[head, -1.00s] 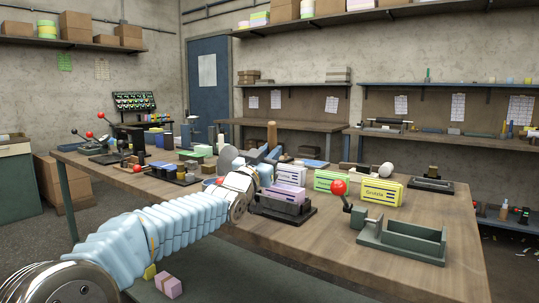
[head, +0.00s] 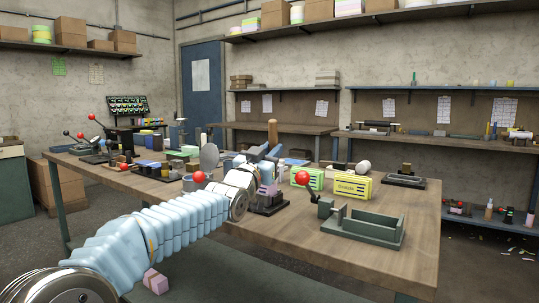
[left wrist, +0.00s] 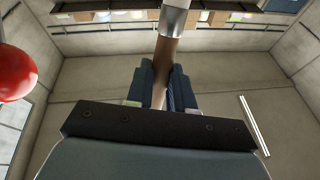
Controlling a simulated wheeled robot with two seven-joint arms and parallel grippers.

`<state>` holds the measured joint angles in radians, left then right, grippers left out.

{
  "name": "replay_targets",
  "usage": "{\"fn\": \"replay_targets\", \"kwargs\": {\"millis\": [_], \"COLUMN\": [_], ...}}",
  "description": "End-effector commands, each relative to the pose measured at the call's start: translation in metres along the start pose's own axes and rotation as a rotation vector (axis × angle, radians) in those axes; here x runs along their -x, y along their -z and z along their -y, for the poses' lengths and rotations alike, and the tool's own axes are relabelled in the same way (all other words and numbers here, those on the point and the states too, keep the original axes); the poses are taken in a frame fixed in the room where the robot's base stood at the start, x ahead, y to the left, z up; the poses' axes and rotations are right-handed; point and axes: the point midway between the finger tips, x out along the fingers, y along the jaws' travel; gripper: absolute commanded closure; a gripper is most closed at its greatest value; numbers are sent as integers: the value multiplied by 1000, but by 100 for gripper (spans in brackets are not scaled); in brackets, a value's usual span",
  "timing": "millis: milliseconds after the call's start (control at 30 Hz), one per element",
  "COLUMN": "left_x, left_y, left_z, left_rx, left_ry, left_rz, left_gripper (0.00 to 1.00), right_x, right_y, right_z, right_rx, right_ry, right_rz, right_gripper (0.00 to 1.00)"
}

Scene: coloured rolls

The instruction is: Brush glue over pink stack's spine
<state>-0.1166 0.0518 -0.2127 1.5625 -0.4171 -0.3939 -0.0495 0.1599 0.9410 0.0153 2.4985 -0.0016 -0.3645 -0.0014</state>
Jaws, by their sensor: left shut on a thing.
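My left gripper (head: 266,160) is shut on a brush with a brown wooden handle (head: 272,132). The handle stands up above the fingers in the head view. The pink stack (head: 267,191) sits in a dark clamp (head: 273,207) on the bench. My gripper and wrist are in front of it and hide most of it. Whether the brush touches its spine cannot be told. My right gripper is not in view.
Yellow (head: 352,187) and green (head: 309,179) labelled blocks stand to the right of the clamp. A dark green metal fixture (head: 363,227) stands at the bench's right front. A red ball knob (head: 198,176) is close to my left wrist. The bare front right wood is free.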

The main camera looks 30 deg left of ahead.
Motion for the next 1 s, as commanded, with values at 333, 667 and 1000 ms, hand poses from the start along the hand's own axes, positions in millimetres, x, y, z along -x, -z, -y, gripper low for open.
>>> {"fn": "replay_targets", "kwargs": {"millis": [333,667,1000], "left_x": [-10,-17,-18], "left_y": [42,71,79], "left_z": [2,4,4], "left_rx": [0,-1,0], "left_ry": [0,0,-1], "left_rz": [-3,-3,-2], "left_gripper": [100,100,100], "right_x": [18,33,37], "right_y": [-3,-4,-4], "right_z": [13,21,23], "right_rx": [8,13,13], "right_ry": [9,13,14], "right_rz": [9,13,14], "right_gripper": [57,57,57]}}
